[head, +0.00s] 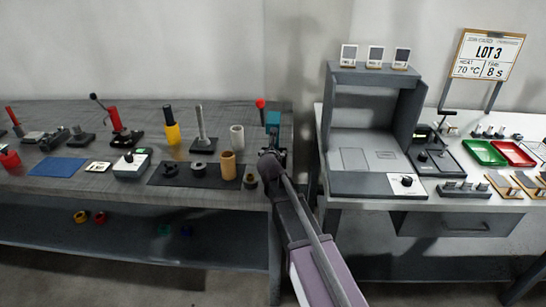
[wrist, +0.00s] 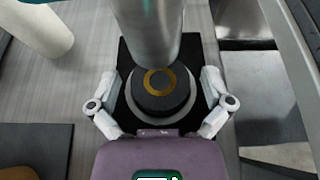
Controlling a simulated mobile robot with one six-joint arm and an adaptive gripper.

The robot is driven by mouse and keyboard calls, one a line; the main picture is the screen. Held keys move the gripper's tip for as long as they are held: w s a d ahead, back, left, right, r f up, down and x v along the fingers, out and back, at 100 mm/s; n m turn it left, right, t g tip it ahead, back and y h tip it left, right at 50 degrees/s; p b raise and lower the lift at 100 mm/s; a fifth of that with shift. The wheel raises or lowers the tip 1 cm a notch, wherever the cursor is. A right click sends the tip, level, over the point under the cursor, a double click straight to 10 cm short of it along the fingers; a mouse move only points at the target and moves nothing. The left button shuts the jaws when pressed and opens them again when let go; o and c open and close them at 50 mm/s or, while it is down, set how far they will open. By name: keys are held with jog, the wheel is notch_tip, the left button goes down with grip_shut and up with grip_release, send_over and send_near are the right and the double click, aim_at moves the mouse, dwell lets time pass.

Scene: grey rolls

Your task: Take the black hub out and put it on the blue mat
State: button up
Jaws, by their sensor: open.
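The black hub (wrist: 165,103), with a brass ring on top, sits on a round grey seat on a black plate in the wrist view. A thick grey metal cylinder (wrist: 148,25) stands above it; whether they touch is unclear. My gripper (wrist: 159,86) is open, with one finger on each side of the hub and visible space between. In the head view my gripper (head: 271,153) is at the right end of the left bench, at the teal press (head: 273,119); the hub is hidden there. The blue mat (head: 57,166) lies bare at the left of that bench.
A black mat (head: 168,179) with a tan roll (head: 228,165) and dark rings lies left of my gripper. A white roll (head: 237,138), a yellow-handled tool (head: 171,127) and a grey control box (head: 131,165) also stand on the bench. A grey cabinet (head: 340,107) stands on the right table.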

jog(key=shift+c, duration=0.2)
jog(key=c, duration=1.2)
jog(key=shift+r, duration=0.2)
jog(key=shift+c, duration=0.2)
notch_tip(320, 180, up, 3)
jog(key=p, duration=0.3)
jog(key=shift+f, duration=0.15)
jog(key=s, duration=0.5)
jog(key=s+d+r+p, duration=0.1)
jog(key=s, duration=0.4)
jog(key=s+d+r+p, duration=0.1)
jog(key=s, duration=0.4)
jog(key=shift+s+d, duration=0.2)
jog(key=shift+s, duration=0.2)
